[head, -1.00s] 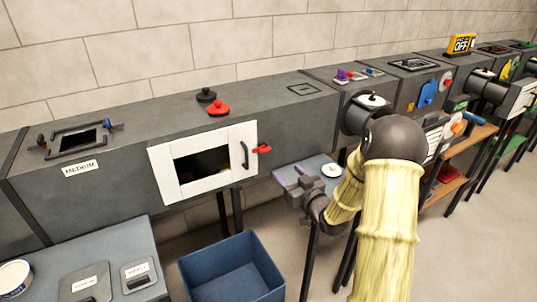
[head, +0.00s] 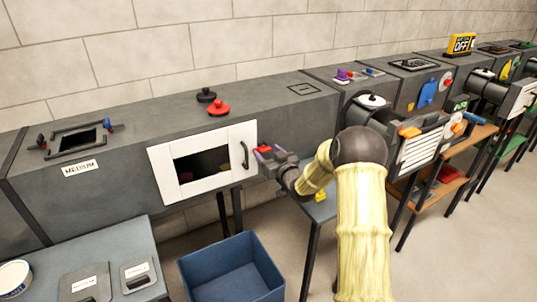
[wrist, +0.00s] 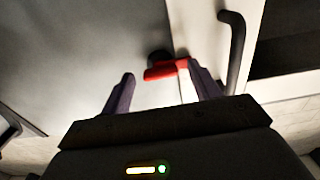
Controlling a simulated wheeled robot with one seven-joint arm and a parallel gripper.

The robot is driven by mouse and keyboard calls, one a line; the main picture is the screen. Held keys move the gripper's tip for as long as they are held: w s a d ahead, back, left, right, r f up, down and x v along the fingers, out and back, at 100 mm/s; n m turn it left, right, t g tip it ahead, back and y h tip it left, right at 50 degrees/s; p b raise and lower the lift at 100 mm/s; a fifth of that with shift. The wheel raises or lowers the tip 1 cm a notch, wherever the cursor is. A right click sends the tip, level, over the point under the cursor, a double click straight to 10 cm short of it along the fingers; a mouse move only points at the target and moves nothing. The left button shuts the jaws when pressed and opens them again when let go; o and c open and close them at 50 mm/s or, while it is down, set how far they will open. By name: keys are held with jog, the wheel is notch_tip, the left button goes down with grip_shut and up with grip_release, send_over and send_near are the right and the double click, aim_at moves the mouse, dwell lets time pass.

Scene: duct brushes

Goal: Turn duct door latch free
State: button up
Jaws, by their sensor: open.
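The duct door (head: 165,172) is a white frame with a dark window and a dark handle (head: 245,155) on its right side. The red latch (head: 264,149) sits at the door's right edge. My gripper (head: 266,155) is at the latch and partly covers it in the head view. In the wrist view the red latch (wrist: 166,69) shows sideways just ahead of my open gripper (wrist: 160,90), between the lines of its two purple fingers and closer to the right one. I cannot tell whether the fingers touch it. The dark handle (wrist: 232,50) is to the right.
A blue bin (head: 235,270) stands on the floor below the door. Red and black knobs (head: 218,108) sit on top of the duct. A grey table (head: 110,255) is at the lower left. A small table (head: 322,208) stands behind my arm.

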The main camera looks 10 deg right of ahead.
jog(key=shift+c, duration=0.2)
jog(key=c, duration=0.9)
jog(key=shift+c, duration=0.2)
jog(key=shift+f+n+b, duration=0.1)
jog(key=shift+n+b, duration=0.3)
jog(key=shift+b, duration=0.1)
jog(key=n+b, duration=1.7)
jog(key=b, duration=0.1)
jog(key=shift+b, duration=0.3)
